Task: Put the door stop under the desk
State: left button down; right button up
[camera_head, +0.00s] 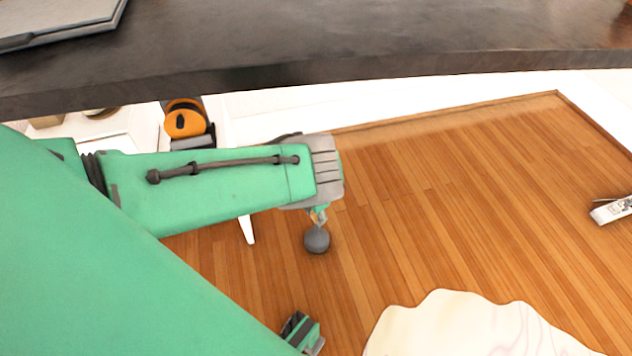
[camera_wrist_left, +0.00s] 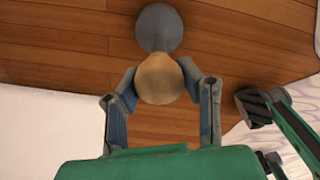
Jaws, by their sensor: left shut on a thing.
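The door stop is a grey ball with a rounded tan end. In the head view its grey ball (camera_head: 317,239) hangs below my left gripper (camera_head: 319,213), over the wood floor. In the left wrist view my left gripper (camera_wrist_left: 165,88) is shut on the tan end of the door stop (camera_wrist_left: 160,78), with the grey ball beyond it. I cannot tell whether the ball touches the floor. The desk (camera_head: 330,40) has a dark top that crosses the upper part of the head view, with my left arm below its edge.
A grey flat object (camera_head: 70,20) lies on the desk top. An orange and black item (camera_head: 184,120) sits behind my forearm. A pale wavy-edged rug (camera_head: 465,330) covers the lower right floor. A white object (camera_head: 611,210) lies far right. The wood floor between is clear.

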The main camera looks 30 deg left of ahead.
pick_arm(q)
jog(key=c, duration=1.1)
grip_release()
notch_tip(320, 180, up, 8)
jog(key=p, duration=0.4)
jog(key=shift+s+f+p, duration=0.1)
jog(key=shift+f+p, duration=0.1)
jog(key=shift+p, duration=0.1)
